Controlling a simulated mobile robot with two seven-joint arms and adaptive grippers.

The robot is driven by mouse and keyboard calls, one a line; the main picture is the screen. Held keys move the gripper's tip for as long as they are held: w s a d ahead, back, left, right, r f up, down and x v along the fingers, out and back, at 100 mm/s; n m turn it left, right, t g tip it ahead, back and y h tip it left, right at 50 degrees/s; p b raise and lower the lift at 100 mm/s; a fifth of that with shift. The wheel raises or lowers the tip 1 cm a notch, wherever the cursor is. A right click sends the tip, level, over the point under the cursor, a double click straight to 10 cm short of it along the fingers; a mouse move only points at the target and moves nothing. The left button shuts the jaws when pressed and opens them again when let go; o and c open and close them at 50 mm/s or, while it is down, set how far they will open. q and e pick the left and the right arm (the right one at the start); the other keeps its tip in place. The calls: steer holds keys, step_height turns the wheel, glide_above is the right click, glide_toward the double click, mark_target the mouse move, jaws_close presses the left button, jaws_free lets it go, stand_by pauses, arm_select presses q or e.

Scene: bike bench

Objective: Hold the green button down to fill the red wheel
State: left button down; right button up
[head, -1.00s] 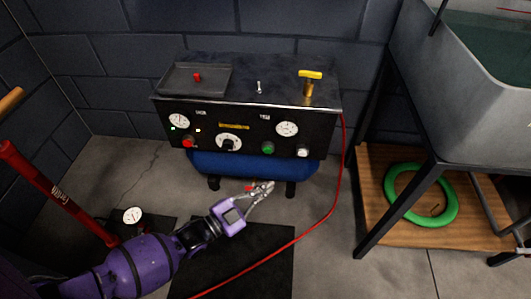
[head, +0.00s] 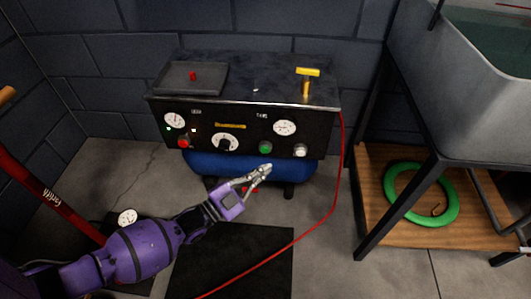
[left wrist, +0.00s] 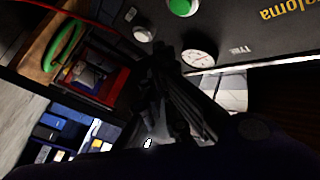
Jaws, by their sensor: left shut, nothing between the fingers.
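The green button (head: 265,148) is on the front panel of the black compressor (head: 241,110), between the middle knob and a white button. It also shows at the top of the left wrist view (left wrist: 183,6). My left gripper (head: 267,167) is shut and empty, its tips just below the green button in the head view; I see no contact. Its dark fingers fill the middle of the left wrist view. A red hose (head: 341,170) runs from the compressor's right side down to the floor. I cannot make out a red wheel. My right gripper is not in view.
A red button (head: 183,143), a white button (head: 299,150) and gauges (head: 284,128) share the panel. A yellow T-handle (head: 307,80) stands on top. A red floor pump (head: 50,195) is at left. A green ring (head: 397,187) lies on a wooden shelf at right.

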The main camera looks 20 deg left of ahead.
mark_target(265, 150)
arm_select(q)
steer(key=w, duration=0.2)
steer(key=w+a+b, duration=0.1)
steer(key=w, duration=0.1)
steer(key=shift+b, duration=0.3)
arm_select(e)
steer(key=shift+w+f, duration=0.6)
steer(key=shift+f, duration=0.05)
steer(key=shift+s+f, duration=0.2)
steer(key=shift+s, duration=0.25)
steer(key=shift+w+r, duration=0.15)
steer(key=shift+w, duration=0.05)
arm_select(q)
steer(key=shift+w+a, duration=0.1)
steer(key=shift+w+a, duration=0.1)
steer(key=shift+w, duration=0.2)
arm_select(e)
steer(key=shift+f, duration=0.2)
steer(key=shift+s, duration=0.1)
